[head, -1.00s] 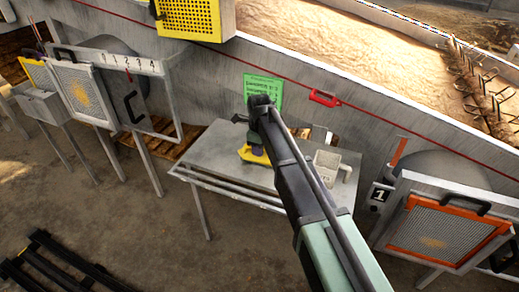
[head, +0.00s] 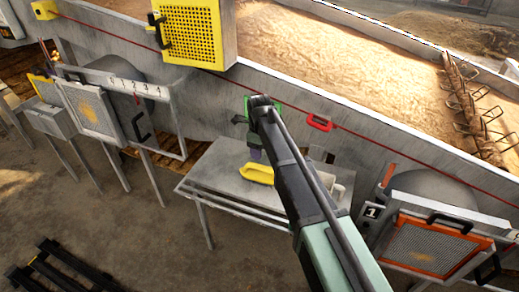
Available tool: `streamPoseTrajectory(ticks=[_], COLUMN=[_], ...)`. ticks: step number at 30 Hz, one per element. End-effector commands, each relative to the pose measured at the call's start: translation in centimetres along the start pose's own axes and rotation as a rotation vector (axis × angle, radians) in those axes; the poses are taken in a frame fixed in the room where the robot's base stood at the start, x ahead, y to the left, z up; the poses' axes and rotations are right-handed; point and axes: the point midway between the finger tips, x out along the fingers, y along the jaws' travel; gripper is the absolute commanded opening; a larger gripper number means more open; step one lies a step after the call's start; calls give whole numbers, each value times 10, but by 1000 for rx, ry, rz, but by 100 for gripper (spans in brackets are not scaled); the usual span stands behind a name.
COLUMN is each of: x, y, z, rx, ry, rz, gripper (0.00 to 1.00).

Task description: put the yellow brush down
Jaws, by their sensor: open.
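The yellow brush (head: 257,174) lies on the grey metal table (head: 212,178), left of my arm in the head view. My gripper (head: 255,156) is just above the brush in the picture, pointing down, and is open. The brush shows more fully than the gripper, which is small and dark. I cannot tell exactly how large the gap between fingertips and brush is.
A pale container (head: 328,181) on the table is partly hidden behind my arm. A green sign on the wall behind is mostly covered by my arm. An orange-framed hatch (head: 436,245) stands at right, and a grey-framed hatch (head: 95,110) at left. The table's left part is clear.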

Motion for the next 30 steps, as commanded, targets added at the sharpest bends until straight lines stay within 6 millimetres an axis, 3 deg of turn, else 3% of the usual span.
streamPoseTrajectory(ticks=[1,2,10,13,17,21,24,27,30], x=[-16,-18,-15,-15,-15,-15,-15,-15,-15], y=[0,0,0,7,37,92,130,158,171], z=[0,0,0,-17,-84,-178,-231,-263,-277], rx=[0,0,-2,-73,-418,-1015,-1419,-1713,-1871], ry=[0,0,0,0,0,0,-1,-1,-1], rz=[0,0,0,0,0,0,0,0,0], gripper=[52,52,52,52,52,52,52,52,52])
